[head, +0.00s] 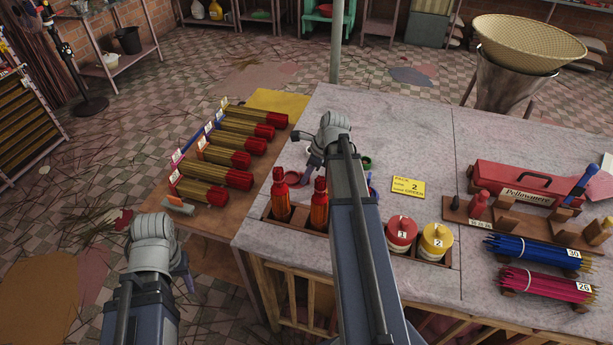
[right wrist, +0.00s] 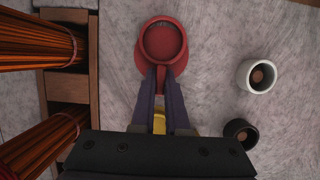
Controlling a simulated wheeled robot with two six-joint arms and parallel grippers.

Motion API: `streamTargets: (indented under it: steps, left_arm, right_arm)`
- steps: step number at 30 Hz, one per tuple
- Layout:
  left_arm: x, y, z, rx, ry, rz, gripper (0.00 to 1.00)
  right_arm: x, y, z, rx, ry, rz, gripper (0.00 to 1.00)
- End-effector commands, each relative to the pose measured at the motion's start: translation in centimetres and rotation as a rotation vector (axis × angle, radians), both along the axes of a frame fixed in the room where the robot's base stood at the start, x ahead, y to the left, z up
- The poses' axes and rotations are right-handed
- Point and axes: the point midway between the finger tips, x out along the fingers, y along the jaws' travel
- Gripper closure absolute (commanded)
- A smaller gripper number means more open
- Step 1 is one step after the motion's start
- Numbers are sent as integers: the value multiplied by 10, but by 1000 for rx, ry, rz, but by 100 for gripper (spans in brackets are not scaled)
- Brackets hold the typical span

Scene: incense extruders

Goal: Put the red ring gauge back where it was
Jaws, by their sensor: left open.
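The red ring gauge (right wrist: 163,42) is a round red piece with a raised rim, at the top centre of the right wrist view. In the head view my right gripper (head: 312,163) is over the table, just right of the gauge. My left gripper (head: 187,281) is open and empty, low at the left, off the table.
A white cup (right wrist: 257,75) and a dark cup (right wrist: 240,133) stand to the right in the wrist view.

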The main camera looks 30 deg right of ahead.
Motion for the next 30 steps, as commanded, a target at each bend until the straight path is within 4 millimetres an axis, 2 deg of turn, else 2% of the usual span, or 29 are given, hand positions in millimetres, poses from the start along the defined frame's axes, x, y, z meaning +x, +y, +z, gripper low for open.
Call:
streamTargets:
  steps: [1, 8, 20, 26, 30]
  left_arm:
    - [0, 0, 0, 0, 0, 0, 50]
    - [0, 0, 0, 0, 0, 0, 50]
    - [0, 0, 5, 0, 0, 0, 50]
    - [0, 0, 21, 0, 0, 0, 50]
    - [0, 0, 40, 0, 0, 0, 50]
  right_arm:
    - [0, 0, 0, 0, 0, 0, 83]
    - [0, 0, 0, 0, 0, 0, 58]
    - [0, 0, 5, 0, 0, 0, 58]
    - [-4, -3, 21, 0, 0, -1, 58]
    - [-9, -7, 40, 0, 0, -1, 58]
